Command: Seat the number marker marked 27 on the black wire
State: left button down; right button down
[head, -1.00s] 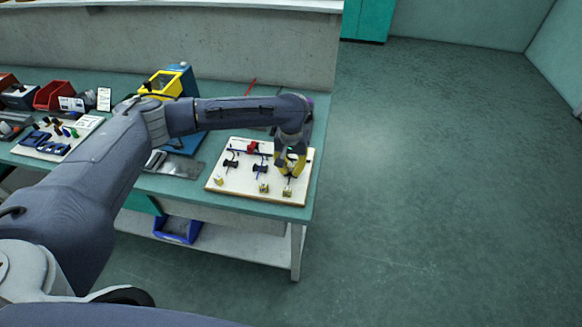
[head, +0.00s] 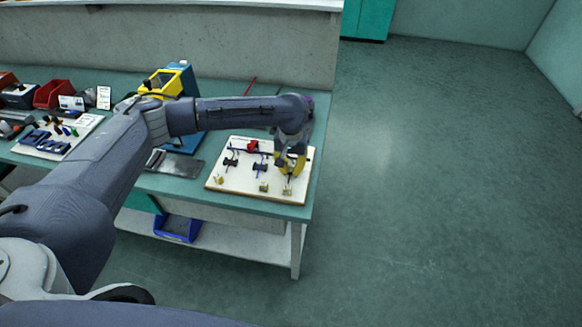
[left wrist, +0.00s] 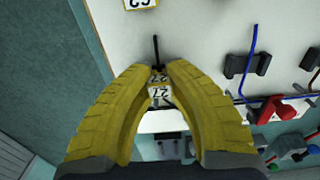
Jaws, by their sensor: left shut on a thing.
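My left gripper (head: 290,165) is over the right part of the white board (head: 240,190). In the left wrist view its yellow fingers (left wrist: 160,72) are shut on the number marker marked 27 (left wrist: 159,93), a small white and yellow piece. The black wire (left wrist: 155,48) stands in line with the marker, its end showing just past the fingertips. The fingers hide part of the contact, so I cannot tell whether the marker is around the wire or only against it. My right gripper is not in view.
Another marker (left wrist: 141,4) lies beyond the fingertips. Several small yellowish pieces line the board's front edge, one at the middle (head: 264,187). A blue wire (left wrist: 253,45) in a black holder (left wrist: 243,66) is beside my fingers. A red part (left wrist: 279,110) is near too.

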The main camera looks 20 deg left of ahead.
pick_arm(q)
jog(key=shift+f, duration=0.1)
dwell(0.7)
jog(key=c, duration=1.3)
grip_release()
jog(key=shift+o, duration=1.1)
jog(key=shift+r, duration=3.75)
jog(key=shift+c, duration=0.4)
